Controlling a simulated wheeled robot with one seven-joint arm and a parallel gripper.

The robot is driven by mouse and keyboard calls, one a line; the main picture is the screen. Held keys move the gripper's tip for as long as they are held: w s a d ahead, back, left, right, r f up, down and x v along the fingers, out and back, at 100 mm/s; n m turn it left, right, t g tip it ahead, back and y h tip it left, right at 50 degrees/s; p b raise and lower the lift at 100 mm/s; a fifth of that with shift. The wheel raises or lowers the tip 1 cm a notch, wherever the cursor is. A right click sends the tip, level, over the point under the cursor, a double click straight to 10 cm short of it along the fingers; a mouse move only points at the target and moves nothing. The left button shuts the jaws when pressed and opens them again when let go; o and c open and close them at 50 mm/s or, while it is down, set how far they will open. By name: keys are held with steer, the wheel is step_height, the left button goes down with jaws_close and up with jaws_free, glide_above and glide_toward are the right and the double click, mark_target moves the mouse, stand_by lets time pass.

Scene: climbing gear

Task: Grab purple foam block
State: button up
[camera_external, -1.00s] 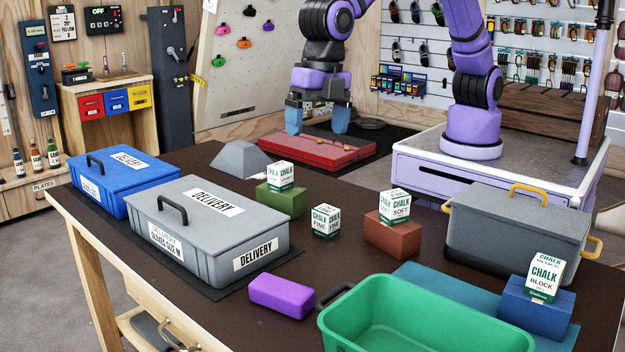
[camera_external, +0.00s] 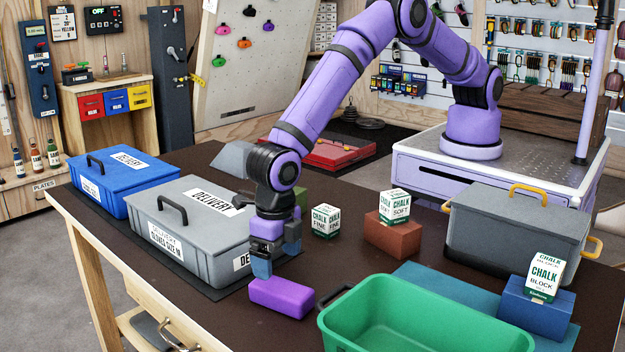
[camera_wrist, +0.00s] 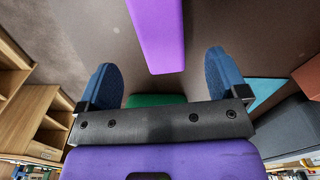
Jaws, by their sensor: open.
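The purple foam block (camera_external: 281,297) lies on the dark tabletop in front of the grey delivery box, left of the green bin. In the wrist view the purple block (camera_wrist: 160,30) shows at the top, beyond the fingertips and roughly in line with the gap between them. My gripper (camera_external: 262,266) points down just above and behind the block in the external view. In the wrist view my gripper (camera_wrist: 165,75) has its two blue fingers spread wide, with nothing between them. I see no contact with the block.
A grey lidded delivery box (camera_external: 180,245) stands close left of my gripper, with a blue box (camera_external: 115,180) beyond. A green bin (camera_external: 425,320) stands right of the block. Chalk boxes on coloured blocks, including a red-brown one (camera_external: 392,238), stand behind.

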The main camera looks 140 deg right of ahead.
mark_target(281, 286)
steer(key=f, duration=0.8)
steer(key=shift+s+a, duration=0.1)
steer(key=shift+a, duration=0.2)
steer(key=c, duration=1)
steer(key=shift+r, duration=0.1)
